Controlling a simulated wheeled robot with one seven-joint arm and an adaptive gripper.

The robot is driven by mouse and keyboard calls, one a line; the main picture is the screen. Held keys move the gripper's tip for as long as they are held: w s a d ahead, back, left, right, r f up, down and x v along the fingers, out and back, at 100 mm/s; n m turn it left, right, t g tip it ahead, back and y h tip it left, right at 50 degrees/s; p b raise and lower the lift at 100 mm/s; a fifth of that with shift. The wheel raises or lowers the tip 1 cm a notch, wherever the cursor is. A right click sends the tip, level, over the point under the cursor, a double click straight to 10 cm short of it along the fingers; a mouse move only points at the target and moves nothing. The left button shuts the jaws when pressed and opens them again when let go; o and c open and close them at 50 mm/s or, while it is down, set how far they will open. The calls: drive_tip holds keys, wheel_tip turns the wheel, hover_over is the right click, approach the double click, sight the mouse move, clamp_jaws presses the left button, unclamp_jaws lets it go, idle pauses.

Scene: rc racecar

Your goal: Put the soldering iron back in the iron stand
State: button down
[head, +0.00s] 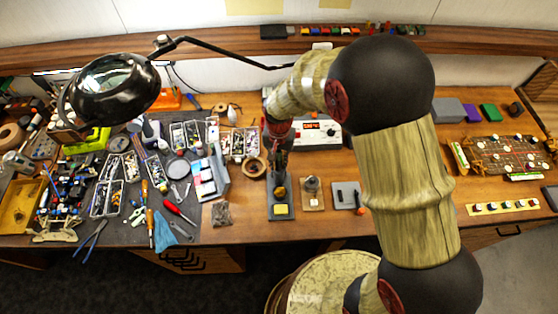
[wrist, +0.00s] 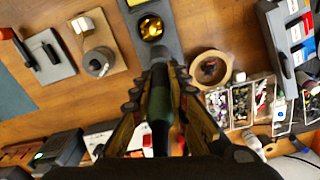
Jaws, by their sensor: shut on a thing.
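The iron stand (head: 284,213) is a grey base with a brass coil and a yellow sponge on the wooden bench in the head view. In the wrist view, the stand (wrist: 139,12) is at the top centre, with the brass coil in plain sight. My gripper (head: 279,157) is above the stand's far end. In the wrist view, my gripper (wrist: 160,85) is shut on the soldering iron (wrist: 160,103), whose dark green handle lies between the fingers. The iron's tip is hard to make out, and I cannot tell whether it touches the stand.
A small wooden block holder (head: 312,194) and a grey plate (head: 346,195) stand to the stand's right in the head view. A lamp (head: 112,88) overhangs the left side.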

drive_tip(key=shift+f, duration=0.1)
drive_tip(key=c, duration=1.7)
unclamp_jaws()
drive_tip(key=o, duration=0.5)
drive_tip(key=shift+c, duration=0.2)
drive_tip(key=shift+r+p, duration=2.75)
drive_tip(key=shift+r, duration=1.8)
